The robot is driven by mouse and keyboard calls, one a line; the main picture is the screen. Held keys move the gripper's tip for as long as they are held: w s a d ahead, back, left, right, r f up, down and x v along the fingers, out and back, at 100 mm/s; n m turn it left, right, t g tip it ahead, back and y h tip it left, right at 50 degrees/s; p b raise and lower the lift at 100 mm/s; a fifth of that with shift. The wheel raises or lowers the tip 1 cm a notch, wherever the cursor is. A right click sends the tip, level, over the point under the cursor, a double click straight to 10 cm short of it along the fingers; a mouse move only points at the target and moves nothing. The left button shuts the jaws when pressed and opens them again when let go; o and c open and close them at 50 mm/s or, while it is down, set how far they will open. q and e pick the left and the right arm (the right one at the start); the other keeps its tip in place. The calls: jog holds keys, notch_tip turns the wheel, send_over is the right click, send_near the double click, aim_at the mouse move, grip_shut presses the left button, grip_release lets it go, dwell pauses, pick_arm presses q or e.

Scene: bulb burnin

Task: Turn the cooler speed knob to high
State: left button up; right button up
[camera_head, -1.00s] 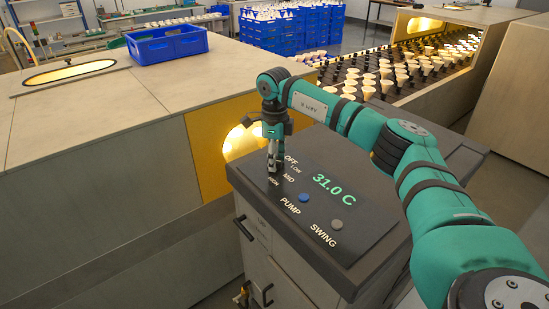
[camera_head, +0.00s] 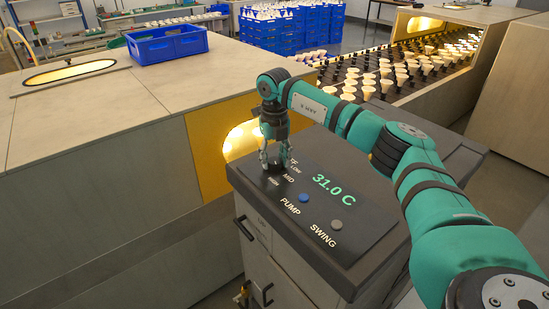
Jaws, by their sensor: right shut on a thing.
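The cooler's dark control panel (camera_head: 345,236) shows a green 31.0 C readout and labels for speed, PUMP and SWING. A small label below the fingers is too blurred to read surely. Which way the knob points cannot be seen. My left gripper is out of view.
A blue button (camera_head: 303,197) and a grey button (camera_head: 336,224) sit on the panel near the gripper. A yellow frame (camera_head: 205,150) with a lit opening stands close behind the cooler. A blue crate (camera_head: 166,45) rests on the large bench at left.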

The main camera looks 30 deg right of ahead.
aim_at(275, 160)
jog(key=shift+r+m, duration=0.1)
jog(key=shift+m, duration=1.8)
jog(key=o, duration=1.2)
jog(key=shift+r, duration=0.2)
notch_tip(275, 160, up, 12)
jog(key=shift+f, duration=0.25)
jog(key=shift+f, duration=0.1)
